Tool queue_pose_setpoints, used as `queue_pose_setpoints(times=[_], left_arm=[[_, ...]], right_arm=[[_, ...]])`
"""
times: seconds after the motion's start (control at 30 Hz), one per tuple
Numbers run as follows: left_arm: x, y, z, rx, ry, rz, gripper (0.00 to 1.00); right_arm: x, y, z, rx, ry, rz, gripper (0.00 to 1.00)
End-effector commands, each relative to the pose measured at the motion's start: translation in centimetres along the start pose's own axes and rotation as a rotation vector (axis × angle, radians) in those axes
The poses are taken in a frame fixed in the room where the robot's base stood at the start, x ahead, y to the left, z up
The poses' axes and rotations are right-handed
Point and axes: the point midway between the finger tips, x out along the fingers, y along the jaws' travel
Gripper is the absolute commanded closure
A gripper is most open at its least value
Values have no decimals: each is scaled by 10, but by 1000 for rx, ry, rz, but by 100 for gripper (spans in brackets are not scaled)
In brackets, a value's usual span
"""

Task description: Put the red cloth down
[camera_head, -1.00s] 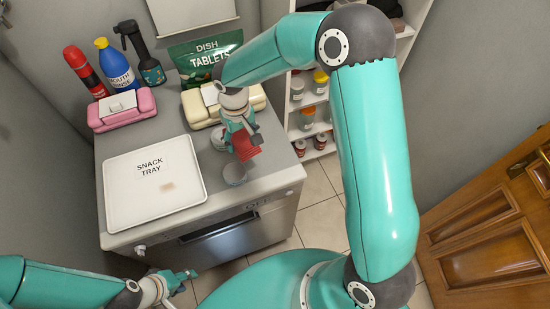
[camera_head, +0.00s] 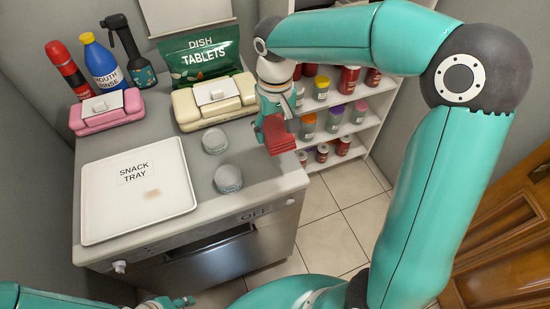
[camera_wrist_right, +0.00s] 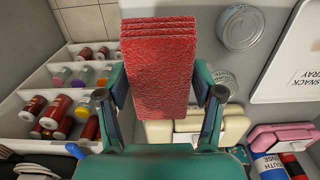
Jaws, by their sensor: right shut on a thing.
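The red cloth (camera_head: 278,134) is a small folded stack with several layers, and it also shows in the right wrist view (camera_wrist_right: 158,50). My right gripper (camera_head: 275,112) is shut on it, with a finger on each side of the cloth in the right wrist view (camera_wrist_right: 158,88). The cloth hangs at the right edge of the grey counter (camera_head: 215,188); I cannot tell whether it touches the top. My left gripper (camera_head: 178,301) is low at the bottom edge, in front of the counter and mostly cut off; its fingers are too small to read.
A white snack tray (camera_head: 100,217) with a tan mark lies at the left. Two round tins (camera_head: 228,179) stand between tray and cloth. Pink (camera_head: 105,113) and cream (camera_head: 210,112) wipe boxes, bottles and a dish-tablets pouch (camera_head: 203,57) line the back. Shelves of jars (camera_head: 335,122) stand right.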

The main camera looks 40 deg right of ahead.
Motion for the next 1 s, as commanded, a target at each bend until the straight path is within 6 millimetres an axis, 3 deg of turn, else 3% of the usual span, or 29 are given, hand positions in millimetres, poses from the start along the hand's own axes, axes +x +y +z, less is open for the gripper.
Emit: queue_pose_setpoints(times=[0.1,0.3,0.47,0.73,1.0], left_arm=[[0,0,0,0,0,0,60],[-1,0,0,0,0,0,60],[-1,0,0,0,0,0,60],[-2,1,0,0,0,0,60],[-2,1,0,0,0,0,60]], right_arm=[[32,0,1,1,-6,2,71],[65,0,0,1,-2,1,71],[75,0,0,2,0,1,71],[110,0,0,1,-2,1,71],[114,0,0,1,2,0,71]])
